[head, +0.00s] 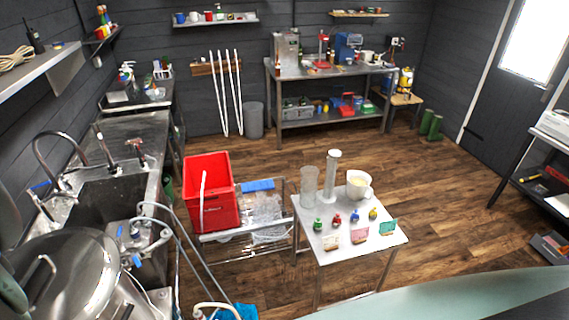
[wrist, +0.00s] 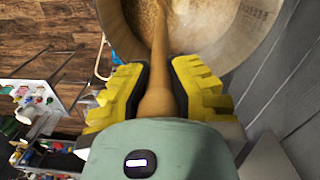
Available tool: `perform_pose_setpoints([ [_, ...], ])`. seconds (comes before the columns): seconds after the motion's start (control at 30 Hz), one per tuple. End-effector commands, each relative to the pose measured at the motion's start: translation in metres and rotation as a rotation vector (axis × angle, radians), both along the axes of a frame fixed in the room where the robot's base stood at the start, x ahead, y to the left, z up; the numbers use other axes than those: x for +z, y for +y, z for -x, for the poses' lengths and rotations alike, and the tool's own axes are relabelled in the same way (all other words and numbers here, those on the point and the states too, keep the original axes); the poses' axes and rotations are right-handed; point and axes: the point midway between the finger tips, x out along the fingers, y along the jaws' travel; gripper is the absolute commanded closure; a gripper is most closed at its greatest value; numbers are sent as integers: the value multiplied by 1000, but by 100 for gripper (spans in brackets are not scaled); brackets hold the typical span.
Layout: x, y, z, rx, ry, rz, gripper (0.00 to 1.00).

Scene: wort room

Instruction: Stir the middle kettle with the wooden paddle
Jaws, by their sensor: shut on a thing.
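In the wrist view, my gripper (wrist: 158,90) has yellow ribbed fingers with black pads, shut on the shaft of the wooden paddle (wrist: 160,42). The shaft runs away from me into an open steel kettle (wrist: 243,38). Light brown, grainy stuff (wrist: 137,14) shows inside the kettle. The paddle's far end is out of frame or hidden, so I cannot tell how deep it sits. I cannot tell from these views which kettle this is. The fingers are outside the kettle, close to its rim. The head view shows neither gripper nor paddle.
In the head view, a lidded steel vessel (head: 78,268) stands at lower left beside a sink (head: 105,190). A red crate (head: 208,190) is on a low rack. A small table (head: 330,252) holds glass cylinders, a white jug (head: 358,186) and small bottles. Wooden floor is open beyond.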

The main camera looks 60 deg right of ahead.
Motion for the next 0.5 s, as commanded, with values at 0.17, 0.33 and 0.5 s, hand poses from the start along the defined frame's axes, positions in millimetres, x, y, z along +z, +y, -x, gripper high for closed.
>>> perform_pose_setpoints([
  [0.17,-30,0,0,1,0,-1,100],
  [0.33,-53,1,0,1,-1,-2,100],
  [0.5,-75,1,0,1,-1,-2,100],
])
